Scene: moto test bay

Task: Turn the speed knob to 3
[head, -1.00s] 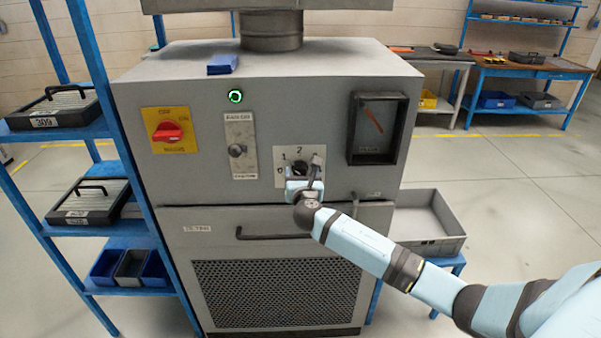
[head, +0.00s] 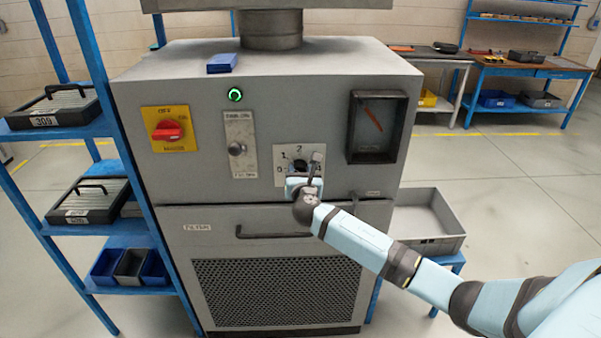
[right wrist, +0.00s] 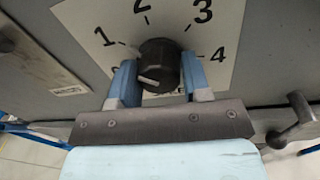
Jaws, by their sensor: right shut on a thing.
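The speed knob (right wrist: 158,62) is black and round, on a pale dial plate (right wrist: 226,50) marked 1, 2, 3 and 4, with the 0 partly hidden. A short white mark shows at the lower left of the knob's face in the right wrist view. Which number it reads I cannot tell. My right gripper (right wrist: 159,82) has one blue finger on each side of the knob and is shut on it. In the head view my right gripper (head: 303,182) covers the lower part of the dial plate (head: 283,152). My left gripper is out of view.
Left of the dial are a toggle switch (head: 237,149), a red rotary switch (head: 167,131) and a lit green ring (head: 235,95). A gauge (head: 378,126) is to the right. A handle (head: 275,233) is below. A blue rack (head: 90,125) stands at left.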

